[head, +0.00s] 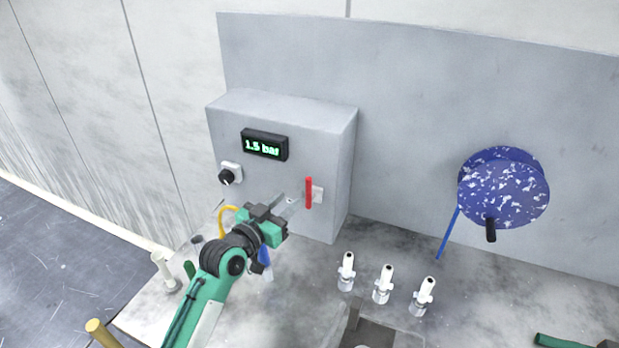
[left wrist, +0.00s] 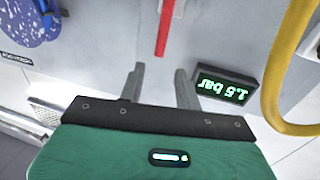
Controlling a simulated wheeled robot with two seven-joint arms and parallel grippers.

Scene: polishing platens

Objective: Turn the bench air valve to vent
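The bench air valve shows as a red lever handle (head: 309,193) on a pale mount on the front of a grey box (head: 332,160). The handle stands upright. It also shows in the left wrist view (left wrist: 166,27). My left gripper (head: 296,203) is just left of the handle in the head view. In the left wrist view its fingers (left wrist: 158,72) are apart with nothing between them, and the red handle lies beyond the tips. A display (head: 265,145) on the box reads 1.5 bar. My right gripper is not in view.
A black knob (head: 227,176) is at the box's left. A yellow hose (head: 227,213) curves behind my left arm. White nozzles (head: 383,284) stand on the bench right of the box. A speckled blue disc (head: 507,194) hangs at the right.

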